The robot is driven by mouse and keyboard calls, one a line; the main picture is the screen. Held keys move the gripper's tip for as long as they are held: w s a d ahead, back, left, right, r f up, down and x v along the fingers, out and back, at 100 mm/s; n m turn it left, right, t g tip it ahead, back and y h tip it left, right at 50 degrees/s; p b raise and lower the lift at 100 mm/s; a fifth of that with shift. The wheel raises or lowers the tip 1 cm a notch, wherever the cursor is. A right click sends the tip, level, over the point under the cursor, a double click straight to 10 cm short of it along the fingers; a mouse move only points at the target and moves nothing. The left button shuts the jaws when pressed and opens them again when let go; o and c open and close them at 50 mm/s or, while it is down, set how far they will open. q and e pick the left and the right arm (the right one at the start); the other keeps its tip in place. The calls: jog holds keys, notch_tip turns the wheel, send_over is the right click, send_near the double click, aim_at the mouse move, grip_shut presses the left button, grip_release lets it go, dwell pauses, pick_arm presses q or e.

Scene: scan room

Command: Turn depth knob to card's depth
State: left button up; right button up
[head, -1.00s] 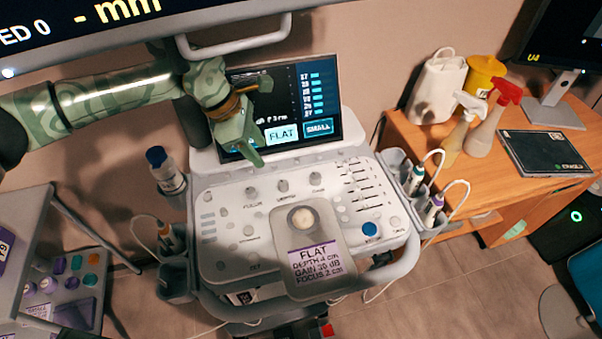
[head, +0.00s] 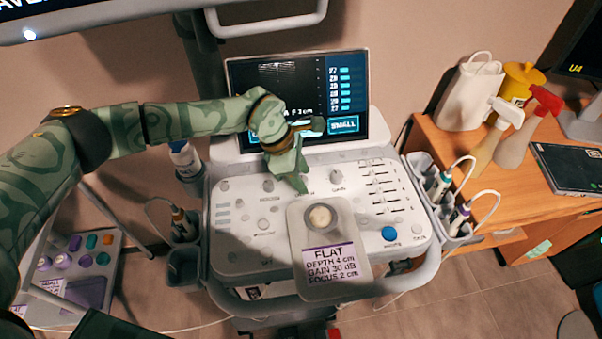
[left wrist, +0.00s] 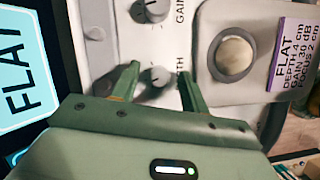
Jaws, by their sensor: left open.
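The depth knob (left wrist: 155,77) is a small grey dial on the console's panel. In the left wrist view it sits between the two fingertips of my left gripper (left wrist: 159,71), which is open with a gap at the knob. In the head view my left gripper (head: 300,187) points down at the panel's upper middle and hides the knob. My right gripper is not in view.
The gain knob (left wrist: 152,10) is close beside the depth knob. The console screen (head: 345,95) stands behind my left gripper, which covers part of it. A grey plate with a round pale piece (head: 320,217) lies in front. Probes (head: 458,215) hang at the right.

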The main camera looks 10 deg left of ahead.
pick_arm(q)
grip_shut()
jog(key=shift+s+r+n+p, duration=0.15)
jog(key=shift+n+p, duration=0.25)
jog(key=shift+p, duration=0.4)
jog(key=n+t+p, duration=0.1)
jog(key=n+p, duration=0.1)
jog(key=p, duration=0.2)
jog(key=n+t+p, duration=0.1)
jog(key=n+p, duration=0.2)
jog(key=shift+r+y+p, duration=0.15)
jog(key=shift+y+p, duration=0.25)
jog(key=shift+d+n+t+p, duration=0.1)
jog(key=shift+n+t+p, duration=0.3)
jog(key=shift+n+p, duration=0.5)
jog(key=shift+f+y+p, duration=0.25)
jog(key=shift+y+p, duration=0.05)
jog(key=shift+p, duration=0.15)
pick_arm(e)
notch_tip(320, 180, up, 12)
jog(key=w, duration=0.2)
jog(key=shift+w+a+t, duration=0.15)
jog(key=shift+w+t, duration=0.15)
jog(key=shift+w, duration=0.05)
pick_arm(q)
jog(key=shift+n, duration=0.3)
grip_release()
